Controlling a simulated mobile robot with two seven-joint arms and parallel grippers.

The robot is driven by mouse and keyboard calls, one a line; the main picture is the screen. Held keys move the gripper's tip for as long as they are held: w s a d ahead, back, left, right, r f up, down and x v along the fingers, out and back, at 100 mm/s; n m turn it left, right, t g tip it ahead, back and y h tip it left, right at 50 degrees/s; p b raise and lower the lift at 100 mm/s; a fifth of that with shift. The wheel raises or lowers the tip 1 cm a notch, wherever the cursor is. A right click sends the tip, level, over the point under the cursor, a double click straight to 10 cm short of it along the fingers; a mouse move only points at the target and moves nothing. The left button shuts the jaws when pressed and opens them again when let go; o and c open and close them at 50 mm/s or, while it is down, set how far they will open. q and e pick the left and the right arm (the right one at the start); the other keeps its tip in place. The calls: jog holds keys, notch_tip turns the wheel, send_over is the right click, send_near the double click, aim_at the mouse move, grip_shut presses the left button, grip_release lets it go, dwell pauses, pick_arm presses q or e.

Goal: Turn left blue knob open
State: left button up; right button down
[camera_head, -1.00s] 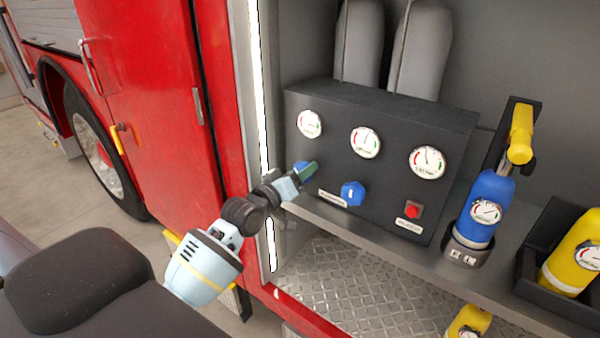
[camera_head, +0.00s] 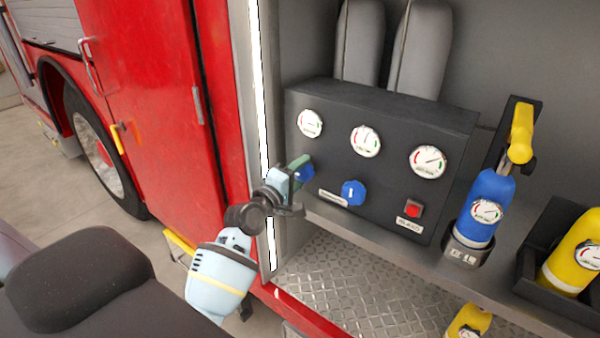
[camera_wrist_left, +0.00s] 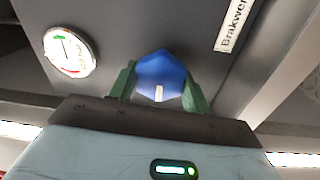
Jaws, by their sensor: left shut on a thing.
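The left blue knob (camera_head: 305,172) sits on the dark panel under the leftmost gauge. My left gripper (camera_head: 298,166) is at it in the head view and partly hides it. In the left wrist view the knob (camera_wrist_left: 161,74) lies between the two green fingers of my left gripper (camera_wrist_left: 158,88), one on each side and close against it. A white mark shows on the knob's lower edge there. My right gripper is in neither view.
The panel (camera_head: 390,195) carries several gauges, a second blue knob (camera_head: 353,193) and a red button (camera_head: 413,209). A blue bottle (camera_head: 483,208) and a yellow bottle (camera_head: 575,255) stand to the right. The red truck door (camera_head: 150,100) is at the left.

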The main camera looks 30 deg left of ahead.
aim_at(299, 175)
pick_arm(q)
jog(key=shift+n, duration=0.7)
jog(key=o, duration=0.9)
jog(key=shift+d, duration=0.1)
jog(key=shift+o, duration=0.2)
jog(key=s, duration=0.6)
jog(key=shift+s+a+f, duration=0.2)
jog(key=shift+a+f, duration=0.1)
jog(key=shift+s, duration=0.7)
